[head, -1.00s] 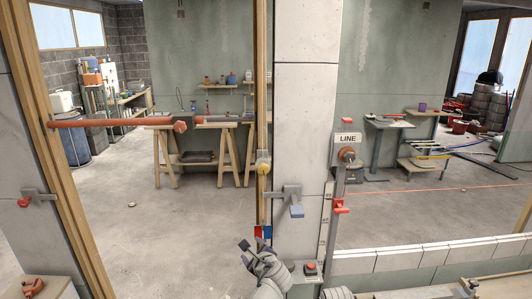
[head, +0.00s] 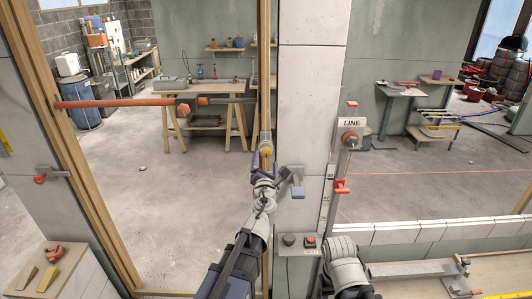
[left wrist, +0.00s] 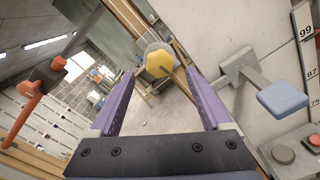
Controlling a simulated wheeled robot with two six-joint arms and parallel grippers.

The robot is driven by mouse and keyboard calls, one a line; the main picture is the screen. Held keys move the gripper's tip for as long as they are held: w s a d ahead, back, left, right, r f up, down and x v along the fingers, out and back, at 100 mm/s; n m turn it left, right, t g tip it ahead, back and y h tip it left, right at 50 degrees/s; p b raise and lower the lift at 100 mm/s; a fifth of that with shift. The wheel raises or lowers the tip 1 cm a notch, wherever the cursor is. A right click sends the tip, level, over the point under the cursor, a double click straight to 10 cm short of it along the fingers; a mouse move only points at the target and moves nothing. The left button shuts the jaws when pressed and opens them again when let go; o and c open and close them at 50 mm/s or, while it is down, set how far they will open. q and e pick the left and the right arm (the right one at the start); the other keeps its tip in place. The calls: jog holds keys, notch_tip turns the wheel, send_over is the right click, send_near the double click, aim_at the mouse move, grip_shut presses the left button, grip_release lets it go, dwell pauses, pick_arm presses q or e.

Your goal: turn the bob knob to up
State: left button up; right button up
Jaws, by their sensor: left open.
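A yellow faceted knob, which I take as the bob knob (head: 266,150), sits on a pale round base at the wooden post (head: 264,60). It shows clearly in the left wrist view (left wrist: 158,64). I cannot read any marks for its setting. My left gripper (head: 264,160) is just in front of the knob and partly covers it in the head view. In the left wrist view its two purple fingers (left wrist: 158,105) are spread wide. The knob shows beyond the gap between the fingertips, with nothing held. My right gripper is not visible.
A blue-ended lever (head: 297,188) stands out close to the right of the left gripper. A red bar (head: 115,103) crosses the opening at left. The LINE panel (head: 350,123) with a red handle (head: 342,187) and a button box (head: 299,241) are further right.

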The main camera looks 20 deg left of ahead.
aim_at(266, 154)
pick_arm(q)
jog(key=x, duration=0.6)
jog(key=shift+s, duration=0.1)
grip_shut()
dwell(0.5)
